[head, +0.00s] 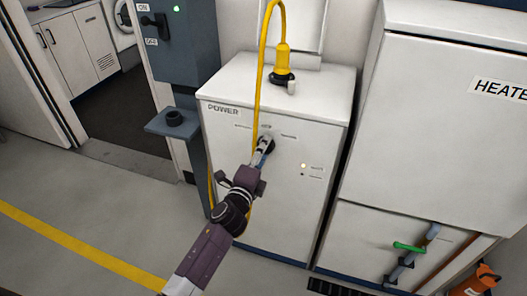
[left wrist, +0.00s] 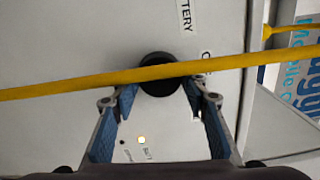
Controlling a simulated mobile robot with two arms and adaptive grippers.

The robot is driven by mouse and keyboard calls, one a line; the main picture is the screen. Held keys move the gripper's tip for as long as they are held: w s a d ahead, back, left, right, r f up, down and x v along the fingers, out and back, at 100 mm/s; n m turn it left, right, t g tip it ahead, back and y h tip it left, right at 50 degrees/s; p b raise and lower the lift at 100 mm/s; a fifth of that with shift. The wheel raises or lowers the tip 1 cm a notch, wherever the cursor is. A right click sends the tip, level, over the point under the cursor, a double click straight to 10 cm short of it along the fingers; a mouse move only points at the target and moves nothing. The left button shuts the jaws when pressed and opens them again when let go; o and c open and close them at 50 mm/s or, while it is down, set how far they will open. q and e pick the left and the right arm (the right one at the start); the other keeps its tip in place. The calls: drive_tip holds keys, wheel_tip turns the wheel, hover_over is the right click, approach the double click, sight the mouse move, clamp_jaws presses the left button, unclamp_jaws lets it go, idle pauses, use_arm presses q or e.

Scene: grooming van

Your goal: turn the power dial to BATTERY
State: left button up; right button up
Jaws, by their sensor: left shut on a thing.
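The power dial (head: 268,141) is a round black knob on the front of the white POWER cabinet (head: 230,160). My left gripper (head: 264,147) reaches it from the front and covers much of it in the head view. In the left wrist view my left gripper (left wrist: 163,91) has one finger on each side of the dial (left wrist: 160,74) and is shut on it. Small labels sit left of, above and right of the dial in the head view, too small to read. The left wrist view shows part of the BATTERY label (left wrist: 185,17). The dial's pointer is hidden. My right gripper is not in view.
A yellow cable (head: 258,90) hangs down past the dial and crosses in front of it in the left wrist view (left wrist: 90,84). It comes from a yellow plug (head: 283,62). A lit indicator (head: 303,165) is right of the dial. The HEATER cabinet (head: 440,130) stands at right.

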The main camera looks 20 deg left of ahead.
use_arm(q)
drive_tip(key=shift+f+n, duration=0.1)
drive_tip(key=shift+n, duration=0.6)
drive_tip(key=o, duration=1.2)
drive_tip(key=shift+c, duration=0.2)
drive_tip(key=s, duration=1.2)
drive_tip(key=shift+a, duration=0.2)
